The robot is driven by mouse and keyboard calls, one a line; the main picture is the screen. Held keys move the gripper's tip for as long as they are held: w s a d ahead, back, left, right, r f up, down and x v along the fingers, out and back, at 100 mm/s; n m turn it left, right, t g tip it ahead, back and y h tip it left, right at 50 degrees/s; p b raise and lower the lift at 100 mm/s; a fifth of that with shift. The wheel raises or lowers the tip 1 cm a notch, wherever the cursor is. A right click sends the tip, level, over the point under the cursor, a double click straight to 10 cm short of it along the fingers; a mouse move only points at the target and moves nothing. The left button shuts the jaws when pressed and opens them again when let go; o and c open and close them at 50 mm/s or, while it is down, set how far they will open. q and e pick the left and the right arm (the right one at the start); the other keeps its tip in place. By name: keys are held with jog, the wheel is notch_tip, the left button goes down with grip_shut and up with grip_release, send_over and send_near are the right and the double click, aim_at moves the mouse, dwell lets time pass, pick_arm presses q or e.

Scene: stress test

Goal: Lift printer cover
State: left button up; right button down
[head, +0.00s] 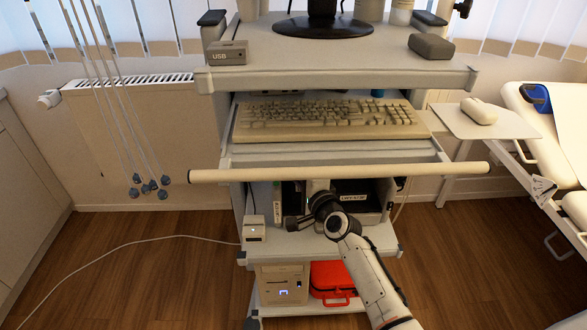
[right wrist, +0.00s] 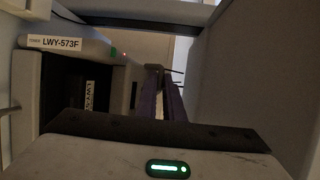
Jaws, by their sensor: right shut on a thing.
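The printer (head: 352,197) sits on the shelf below the keyboard, its front dark and marked with a white label. The label panel, reading LWY-573F, also shows at the left of the right wrist view (right wrist: 68,46). My right arm reaches into this shelf from the front, and its gripper (head: 318,187) is at the printer's left part, largely hidden by my wrist. In the right wrist view its narrow fingers (right wrist: 164,72) are close together on a thin dark edge, apparently part of the printer cover. The cover's full outline cannot be made out. My left gripper is not in view.
A long pale bar (head: 250,174) crosses in front of the shelf, above my right wrist. A keyboard (head: 330,118) lies on the shelf above. A small white box (head: 254,230) stands left of the printer; a red case (head: 334,279) lies below. The floor at left is mostly clear.

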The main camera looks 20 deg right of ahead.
jog(key=c, duration=1.9)
grip_release()
jog(key=shift+a+r, duration=0.35)
jog(key=shift+a, duration=0.05)
jog(key=shift+f, duration=0.15)
jog(key=shift+s+f, duration=0.1)
jog(key=s+d+r, duration=0.1)
jog(key=s, duration=0.9)
jog(key=shift+r+p, duration=0.2)
jog(key=shift+p, duration=0.25)
jog(key=shift+s, duration=0.1)
jog(key=s+a+f+n+g+y, duration=0.1)
jog(key=s+a+f+n+g, duration=0.3)
jog(key=s+f+n, duration=0.6)
jog(key=s+a+f+n+g, duration=0.4)
jog(key=s+f+n, duration=0.6)
jog(key=s, duration=0.7)
jog(key=shift+s+a+f+g+y, duration=0.3)
jog(key=shift+s+a+f+y, duration=0.1)
jog(key=shift+a+f, duration=0.4)
